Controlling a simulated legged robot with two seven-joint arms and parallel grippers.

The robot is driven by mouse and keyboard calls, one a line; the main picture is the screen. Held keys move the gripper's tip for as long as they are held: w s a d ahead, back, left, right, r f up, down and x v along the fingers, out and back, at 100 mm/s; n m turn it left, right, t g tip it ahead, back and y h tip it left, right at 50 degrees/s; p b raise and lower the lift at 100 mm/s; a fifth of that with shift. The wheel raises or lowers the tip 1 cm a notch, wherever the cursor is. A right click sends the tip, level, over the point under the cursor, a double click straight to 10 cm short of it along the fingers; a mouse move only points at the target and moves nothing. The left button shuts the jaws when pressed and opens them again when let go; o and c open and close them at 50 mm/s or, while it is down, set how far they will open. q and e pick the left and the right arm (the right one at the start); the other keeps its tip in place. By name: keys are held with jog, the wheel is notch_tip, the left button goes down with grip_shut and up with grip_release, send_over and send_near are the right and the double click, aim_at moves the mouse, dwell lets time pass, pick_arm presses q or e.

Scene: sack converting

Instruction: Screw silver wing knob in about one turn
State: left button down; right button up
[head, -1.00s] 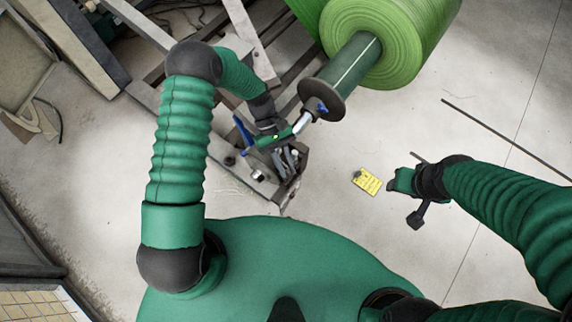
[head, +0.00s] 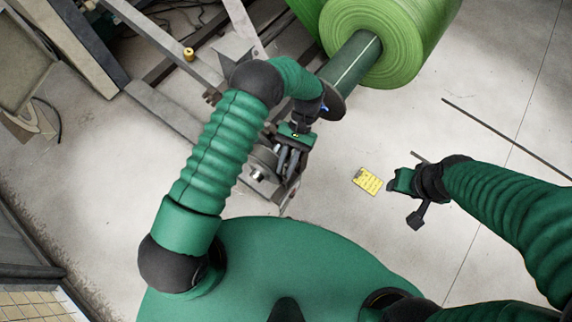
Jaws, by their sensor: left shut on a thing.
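My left gripper (head: 287,160) reaches down to the bracket on the dark steel stand, just below the end of the roll's shaft. Its grey fingers are shut on a small part there, at the place of the wing knob. The silver wing knob itself is mostly hidden by the fingers and the green palm, so I cannot make out its wings or how deep it sits. My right gripper (head: 391,186) hangs over the open floor at the right, apart from the stand; its fingers are too small to read.
A green film roll (head: 372,40) sits on a green shaft (head: 352,58) with a dark round flange (head: 334,101) close to my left wrist. Steel frame beams (head: 170,112) run at upper left. A yellow tag (head: 367,181) and a thin rod (head: 506,139) lie on the clear floor at right.

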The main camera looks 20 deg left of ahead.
pick_arm(q)
jog(key=shift+m+y, duration=0.9)
jog(key=shift+m, duration=0.2)
jog(key=shift+t, duration=0.3)
jog(key=c, duration=1.4)
grip_release()
jog(key=v, duration=1.2)
jog(key=shift+d, duration=0.2)
jog(key=shift+w, duration=0.1)
